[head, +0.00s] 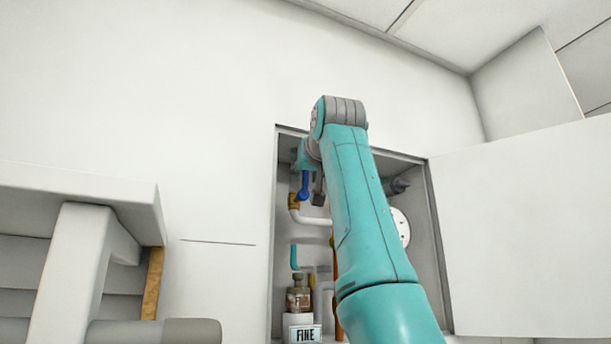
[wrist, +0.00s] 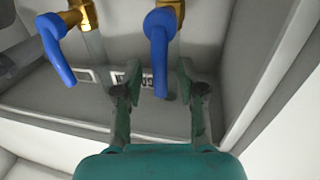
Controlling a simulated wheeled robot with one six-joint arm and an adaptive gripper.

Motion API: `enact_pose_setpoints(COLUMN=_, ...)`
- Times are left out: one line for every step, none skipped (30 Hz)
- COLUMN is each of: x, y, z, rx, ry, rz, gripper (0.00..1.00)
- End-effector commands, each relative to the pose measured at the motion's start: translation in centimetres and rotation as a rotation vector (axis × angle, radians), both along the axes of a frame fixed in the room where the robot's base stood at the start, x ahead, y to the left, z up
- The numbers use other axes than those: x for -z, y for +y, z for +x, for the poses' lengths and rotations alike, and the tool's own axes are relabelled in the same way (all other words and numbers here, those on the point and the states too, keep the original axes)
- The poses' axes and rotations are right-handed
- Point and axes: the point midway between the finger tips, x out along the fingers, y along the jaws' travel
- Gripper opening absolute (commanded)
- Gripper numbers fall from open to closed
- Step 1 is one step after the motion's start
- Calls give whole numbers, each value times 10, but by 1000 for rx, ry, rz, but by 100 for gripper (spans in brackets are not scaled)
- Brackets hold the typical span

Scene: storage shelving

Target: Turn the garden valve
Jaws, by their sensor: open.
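Two blue lever handles on brass valves show in the wrist view: one at the left (wrist: 58,48) and one near the middle (wrist: 160,50). My gripper (wrist: 157,82) is open, and its two fingers stand to either side of the middle handle's lower end, with a gap on each side. Small label plates (wrist: 130,76) lie behind the fingers; their text is too small and partly covered, so I cannot tell which valve is the garden one. In the head view one blue handle (head: 303,186) shows left of my arm; my arm hides much of the cabinet.
The valves are inside an open wall cabinet (head: 277,235) with its door (head: 525,230) swung out to the right. A bottle (head: 299,294), a box marked "FINE" (head: 304,334) and a white dial (head: 400,227) are in it. A white shelf (head: 80,190) stands at left.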

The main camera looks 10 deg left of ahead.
Motion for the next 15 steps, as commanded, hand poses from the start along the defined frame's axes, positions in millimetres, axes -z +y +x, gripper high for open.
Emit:
enact_pose_setpoints(x=0, y=1, z=2, rx=0, ry=1, rz=0, gripper=40)
enact_pose_setpoints(x=0, y=2, z=4, rx=0, ry=1, rz=0, gripper=40)
enact_pose_setpoints(x=1, y=2, z=5, rx=0, ry=1, rz=0, gripper=40)
enact_pose_setpoints(x=1, y=2, z=5, rx=0, ry=1, rz=0, gripper=40)
enact_pose_setpoints(x=0, y=3, z=6, rx=0, ry=1, rz=0, gripper=40)
enact_pose_setpoints(x=0, y=3, z=6, rx=0, ry=0, rz=0, gripper=40)
enact_pose_setpoints(x=0, y=3, z=7, rx=0, ry=0, rz=0, gripper=40)
enact_pose_setpoints(x=0, y=3, z=7, rx=0, ry=0, rz=0, gripper=40)
enact_pose_setpoints(x=1, y=3, z=7, rx=0, ry=0, rz=0, gripper=40)
enact_pose_setpoints(x=1, y=3, z=7, rx=0, ry=0, rz=0, gripper=40)
enact_pose_setpoints(x=1, y=3, z=7, rx=0, ry=0, rz=0, gripper=40)
enact_pose_setpoints(x=1, y=3, z=7, rx=0, ry=0, rz=0, gripper=40)
enact_pose_setpoints(x=1, y=3, z=7, rx=0, ry=0, rz=0, gripper=40)
enact_pose_setpoints(x=1, y=3, z=7, rx=0, ry=0, rz=0, gripper=35)
enact_pose_setpoints(x=1, y=3, z=7, rx=0, ry=0, rz=0, gripper=25)
